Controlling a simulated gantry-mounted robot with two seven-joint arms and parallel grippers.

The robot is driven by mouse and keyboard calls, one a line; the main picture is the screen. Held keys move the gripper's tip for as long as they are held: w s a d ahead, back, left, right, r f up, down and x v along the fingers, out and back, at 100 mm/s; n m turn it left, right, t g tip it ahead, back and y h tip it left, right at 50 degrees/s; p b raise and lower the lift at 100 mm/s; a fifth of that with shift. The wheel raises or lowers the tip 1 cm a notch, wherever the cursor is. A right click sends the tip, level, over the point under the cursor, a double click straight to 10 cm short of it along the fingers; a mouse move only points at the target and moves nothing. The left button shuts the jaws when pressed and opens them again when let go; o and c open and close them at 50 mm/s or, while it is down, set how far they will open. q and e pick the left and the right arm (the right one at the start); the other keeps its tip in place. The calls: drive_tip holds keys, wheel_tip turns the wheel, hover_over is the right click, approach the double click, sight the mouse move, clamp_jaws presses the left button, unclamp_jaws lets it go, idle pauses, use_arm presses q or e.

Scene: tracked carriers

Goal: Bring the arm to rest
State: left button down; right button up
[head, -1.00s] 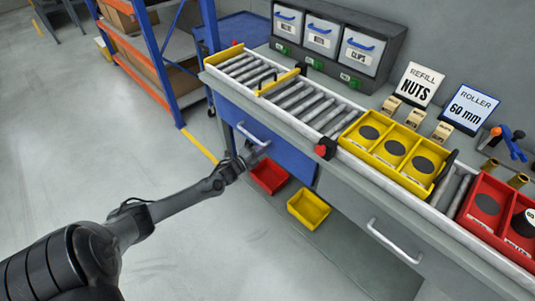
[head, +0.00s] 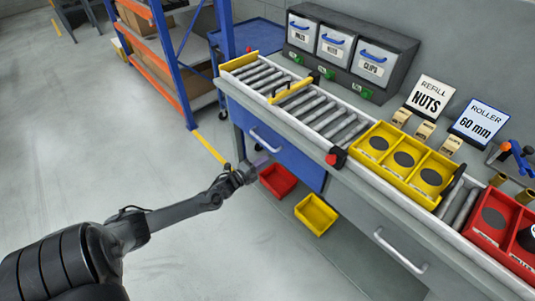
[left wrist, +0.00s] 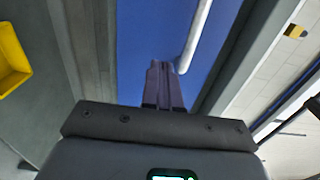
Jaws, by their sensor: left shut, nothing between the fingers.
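My left arm reaches in from the lower left in the head view. I cannot tell the exact gap between fingers and drawer. My right gripper is not in view.
A red bin (head: 278,181) and a yellow bin (head: 317,215) sit low beside the gripper. Above, the bench carries a roller track (head: 318,108), a yellow carrier (head: 388,137) and a red carrier (head: 480,238). A blue-post shelf (head: 184,70) stands behind. The floor at left is clear.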

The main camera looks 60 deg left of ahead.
use_arm(q)
drive_tip(key=s+d+f+p, duration=0.2)
drive_tip(key=s+d+p, duration=0.15)
drive_tip(key=s, duration=0.65)
drive_tip(key=d+r+n+g, duration=0.2)
drive_tip(key=d+n, duration=0.1)
drive_tip(key=d, duration=0.5)
drive_tip(key=s+d+r+n+g+h, duration=0.1)
drive_tip(key=d+r+n, duration=0.15)
drive_tip(key=d, duration=0.65)
drive_tip(key=d+r+n+g, duration=0.2)
drive_tip(key=d+n, duration=0.2)
drive_tip(key=d, duration=0.4)
drive_tip(key=s+d+r+n+g+h+p, duration=0.1)
drive_tip(key=s+d+r+n+g, duration=0.1)
drive_tip(key=s+d+r+g, duration=0.3)
drive_tip(key=s+d+r+n+g, duration=0.2)
drive_tip(key=s+n+g, duration=0.15)
drive_tip(key=s, duration=0.35)
wheel_tip(320, 180, up, 38)
drive_tip(key=p, duration=3.8)
drive_tip(key=shift+s+a+f+g, duration=0.25)
drive_tip(key=shift+s+a+g, duration=0.05)
drive_tip(key=shift+g, duration=0.05)
